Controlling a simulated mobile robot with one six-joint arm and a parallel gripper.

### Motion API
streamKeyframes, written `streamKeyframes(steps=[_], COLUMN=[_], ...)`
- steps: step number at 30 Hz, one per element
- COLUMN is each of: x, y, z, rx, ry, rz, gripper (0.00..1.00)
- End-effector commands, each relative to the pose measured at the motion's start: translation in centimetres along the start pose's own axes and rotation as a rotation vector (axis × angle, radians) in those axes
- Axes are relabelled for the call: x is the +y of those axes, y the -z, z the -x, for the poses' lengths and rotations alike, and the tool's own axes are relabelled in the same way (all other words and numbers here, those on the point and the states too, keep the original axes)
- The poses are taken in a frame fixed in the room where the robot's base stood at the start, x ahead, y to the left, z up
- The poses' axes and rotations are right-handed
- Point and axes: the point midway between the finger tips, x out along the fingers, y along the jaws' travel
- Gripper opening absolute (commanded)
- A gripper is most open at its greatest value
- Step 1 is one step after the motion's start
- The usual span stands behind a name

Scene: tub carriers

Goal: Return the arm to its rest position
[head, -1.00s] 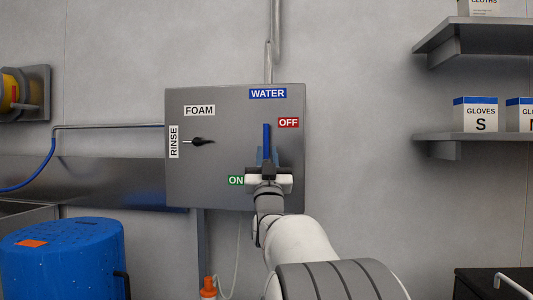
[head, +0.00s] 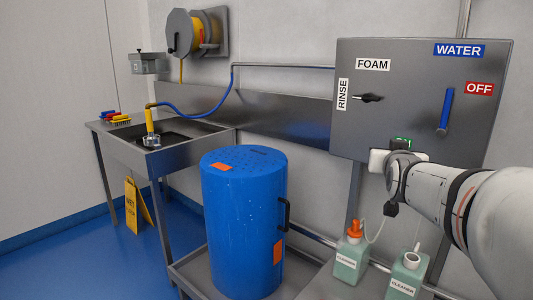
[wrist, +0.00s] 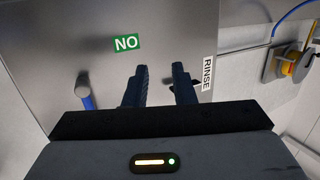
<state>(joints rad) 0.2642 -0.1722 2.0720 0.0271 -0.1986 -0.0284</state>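My gripper (head: 398,157) is in front of the lower part of the grey control panel (head: 350,135), left of and below the blue lever (head: 446,110). In the wrist view the two dark fingers of my gripper (wrist: 160,67) stand apart with nothing between them. The lever is nearly upright, beside the OFF label (head: 479,88), and apart from my gripper. It also shows at the left of the wrist view (wrist: 86,95). The black knob (head: 368,98) lies sideways near the RINSE label (head: 343,94). My gripper partly covers the green ON label (head: 402,142).
A blue drum (head: 240,220) stands left of the panel. Cleaner bottles (head: 350,257) (head: 406,272) stand below it. A steel sink (head: 180,152), a hose reel (head: 192,35) and a yellow floor sign (head: 137,207) are farther left. The wall before the drum is free of my arm.

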Motion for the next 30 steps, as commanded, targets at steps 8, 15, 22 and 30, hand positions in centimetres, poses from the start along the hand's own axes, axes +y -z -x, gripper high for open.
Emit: streamKeyframes(steps=[8, 15, 22, 30], x=[-5.5, -6.8, -6.3, -6.2], y=[-4.6, -8.4, -10.0, -10.4], z=[10.9, 22.7, 28.5, 28.9], rx=[-0.563, -0.997, -1.195, -1.212], ry=[0.129, 0.197, 0.213, 0.214], rz=[0.054, 0.143, 0.193, 0.197], gripper=[0.23, 0.23, 0.23, 0.23])
